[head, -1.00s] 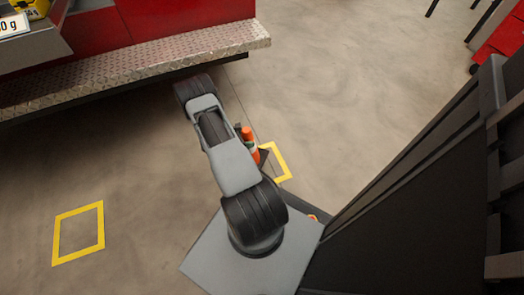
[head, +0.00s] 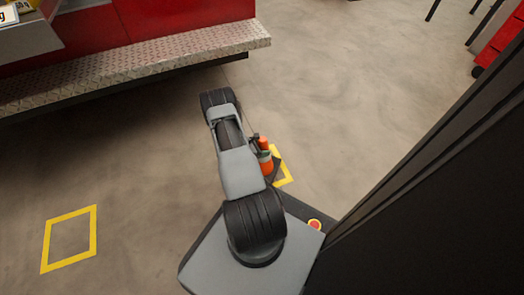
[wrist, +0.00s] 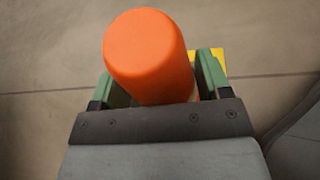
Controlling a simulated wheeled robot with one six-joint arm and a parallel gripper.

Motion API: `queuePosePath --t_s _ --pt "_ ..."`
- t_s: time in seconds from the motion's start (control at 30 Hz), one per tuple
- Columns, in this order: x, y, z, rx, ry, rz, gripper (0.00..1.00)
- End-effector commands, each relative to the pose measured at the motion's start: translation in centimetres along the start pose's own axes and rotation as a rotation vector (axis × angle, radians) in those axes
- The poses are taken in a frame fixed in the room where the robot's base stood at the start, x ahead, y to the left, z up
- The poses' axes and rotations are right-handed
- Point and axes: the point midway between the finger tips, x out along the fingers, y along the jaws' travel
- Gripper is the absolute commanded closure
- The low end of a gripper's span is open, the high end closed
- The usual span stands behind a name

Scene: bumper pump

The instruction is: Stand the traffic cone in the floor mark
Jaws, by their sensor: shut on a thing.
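The orange traffic cone (head: 265,143) stands about upright beside my forearm in the head view, with a dark base partly hidden. In the wrist view its rounded orange top (wrist: 145,45) is between the green fingers of my gripper (wrist: 158,82), which is shut on it. In the head view my gripper (head: 263,154) is mostly hidden by the arm and cone. A yellow square floor mark (head: 285,172) shows right beside and behind the cone, partly covered. I cannot tell whether the base touches the floor. A second yellow floor mark (head: 70,240) lies empty at the left.
A red vehicle with a metal tread-plate step (head: 150,66) runs along the upper left. A red cabinet (head: 492,50) stands at the far right edge. The floor between the left mark and my arm is clear.

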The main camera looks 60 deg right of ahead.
Motion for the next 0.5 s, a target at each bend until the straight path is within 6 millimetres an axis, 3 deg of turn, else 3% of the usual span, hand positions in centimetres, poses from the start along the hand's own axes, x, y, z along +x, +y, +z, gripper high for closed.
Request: queuePosePath --t_s 0.1,0.47,0.5 --pt "0.64 0.04 -1.32 0.000 -0.002 0.001 0.97" --pt "0.66 0.04 -1.38 0.000 -0.002 0.001 0.97" --pt "0.68 -0.01 -1.46 -0.001 0.000 0.000 0.27"
